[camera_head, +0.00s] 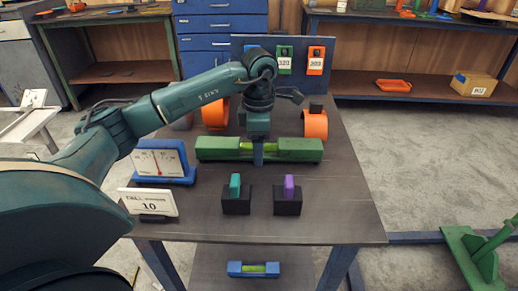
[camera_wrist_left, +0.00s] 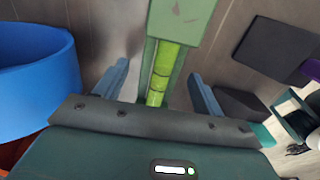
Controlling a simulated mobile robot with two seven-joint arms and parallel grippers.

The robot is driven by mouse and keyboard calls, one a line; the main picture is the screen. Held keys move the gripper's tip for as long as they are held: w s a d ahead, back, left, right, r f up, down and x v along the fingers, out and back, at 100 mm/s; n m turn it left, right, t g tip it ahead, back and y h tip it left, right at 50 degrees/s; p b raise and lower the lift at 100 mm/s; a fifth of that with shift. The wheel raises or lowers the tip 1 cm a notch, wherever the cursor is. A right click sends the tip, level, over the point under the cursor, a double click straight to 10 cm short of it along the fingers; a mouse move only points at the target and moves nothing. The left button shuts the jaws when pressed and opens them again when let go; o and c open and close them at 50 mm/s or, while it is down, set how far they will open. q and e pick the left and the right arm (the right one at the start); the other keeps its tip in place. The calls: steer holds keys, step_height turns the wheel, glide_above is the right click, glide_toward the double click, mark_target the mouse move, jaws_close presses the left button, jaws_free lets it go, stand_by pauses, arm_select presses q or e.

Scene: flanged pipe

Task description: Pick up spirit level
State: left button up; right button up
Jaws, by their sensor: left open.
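A green spirit level (camera_head: 300,149) with a yellow-green vial lies across the middle of the workbench; it also shows in the left wrist view (camera_wrist_left: 185,20). My left gripper (camera_head: 258,152) is over the middle of the level, pointing down. In the left wrist view, the open blue fingers (camera_wrist_left: 160,85) stand on either side of the level near its vial, with gaps showing. I cannot tell how far down the fingers reach. A smaller blue level (camera_head: 253,269) lies on the lower shelf. My right gripper is not in view.
Orange pipe pieces (camera_head: 314,125) stand behind the level. A blue-framed gauge (camera_head: 160,162) and a white number card (camera_head: 149,203) are at the left. Two black blocks with teal (camera_head: 236,190) and purple (camera_head: 289,190) pieces stand in front. The bench's right side is clear.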

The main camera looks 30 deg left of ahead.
arm_select(q)
steer(key=shift+c, duration=0.6)
steer(key=shift+r, duration=0.1)
steer(key=c, duration=1.3)
steer(key=shift+o, duration=0.2)
